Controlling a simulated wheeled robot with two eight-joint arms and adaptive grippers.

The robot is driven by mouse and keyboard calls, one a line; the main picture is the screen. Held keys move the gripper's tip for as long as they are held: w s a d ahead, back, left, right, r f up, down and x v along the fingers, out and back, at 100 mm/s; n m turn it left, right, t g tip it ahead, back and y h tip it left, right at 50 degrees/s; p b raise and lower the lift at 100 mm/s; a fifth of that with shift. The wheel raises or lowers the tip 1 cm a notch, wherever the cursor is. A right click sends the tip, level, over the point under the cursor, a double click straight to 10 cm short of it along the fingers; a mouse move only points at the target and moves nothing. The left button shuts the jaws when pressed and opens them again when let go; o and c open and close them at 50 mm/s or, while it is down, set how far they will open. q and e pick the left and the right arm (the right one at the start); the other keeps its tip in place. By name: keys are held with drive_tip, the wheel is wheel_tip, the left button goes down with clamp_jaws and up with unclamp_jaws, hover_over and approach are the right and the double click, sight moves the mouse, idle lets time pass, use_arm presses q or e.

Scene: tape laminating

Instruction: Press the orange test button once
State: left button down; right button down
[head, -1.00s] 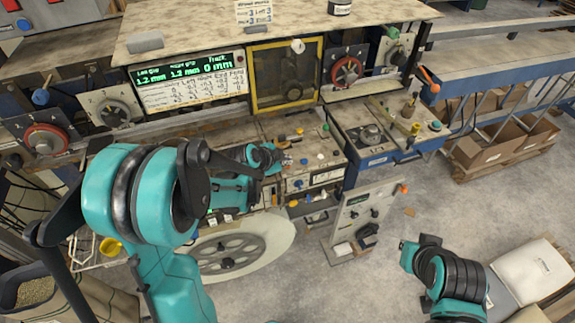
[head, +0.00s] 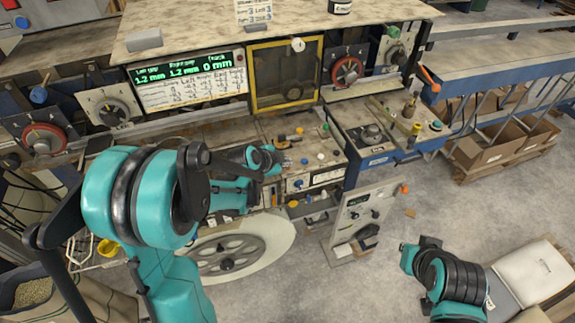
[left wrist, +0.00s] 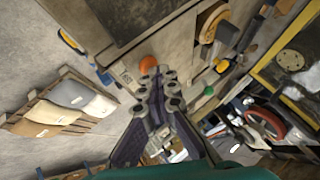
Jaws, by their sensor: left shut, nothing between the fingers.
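In the left wrist view, the orange test button (left wrist: 148,64) is a round orange knob on a worn beige panel, beside a small printed label. My left gripper (left wrist: 157,84) is shut and empty, with its tips right at the near side of the button. They overlap its lower edge in the picture; I cannot tell whether they touch it. In the head view, my left gripper (head: 278,164) is at the left part of the small button panel (head: 325,166). I cannot pick out the orange button there. My right arm shows at lower right, but its gripper does not.
The machine's lit display (head: 188,76) and yellow-framed window (head: 285,74) stand behind. A white spoked wheel (head: 272,240) is below my left arm. A grey control box (head: 365,212) stands right of it.

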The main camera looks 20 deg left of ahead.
use_arm(q)
drive_tip(key=shift+r+p, duration=0.7)
drive_tip(key=shift+r, duration=0.25)
drive_tip(key=shift+r+p, duration=1.8)
drive_tip(key=shift+r, duration=0.75)
